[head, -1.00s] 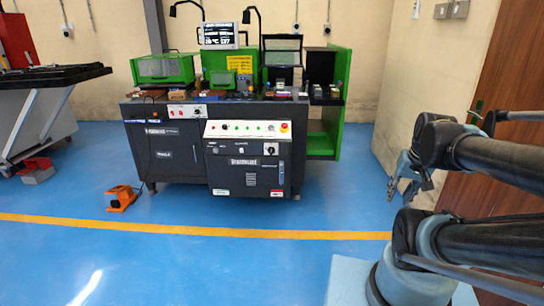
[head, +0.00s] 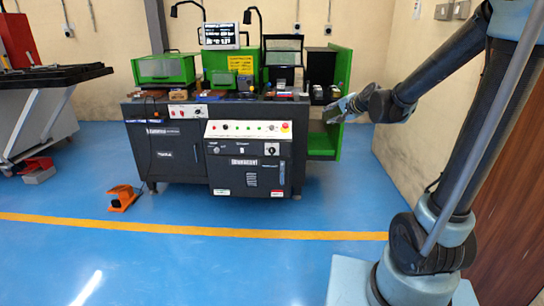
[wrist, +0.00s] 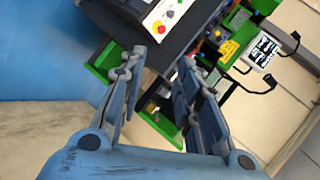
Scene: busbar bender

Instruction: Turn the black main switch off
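The black main switch (head: 271,148) is a small dark knob on a pale square plate. It sits at the right of the front of the dark busbar machine (head: 218,174), below the sloped control panel. My gripper (head: 333,110) is raised to the right of the machine, apart from the switch in the picture. In the wrist view my gripper (wrist: 162,58) has its two fingers spread with nothing between them. I cannot make out the switch in the wrist view.
A red button on yellow (head: 285,127) sits above the switch on the control panel (head: 225,129). A green cabinet (head: 343,75) stands at the machine's right end. An orange foot pedal (head: 122,197) lies front left. The blue floor before the machine is clear.

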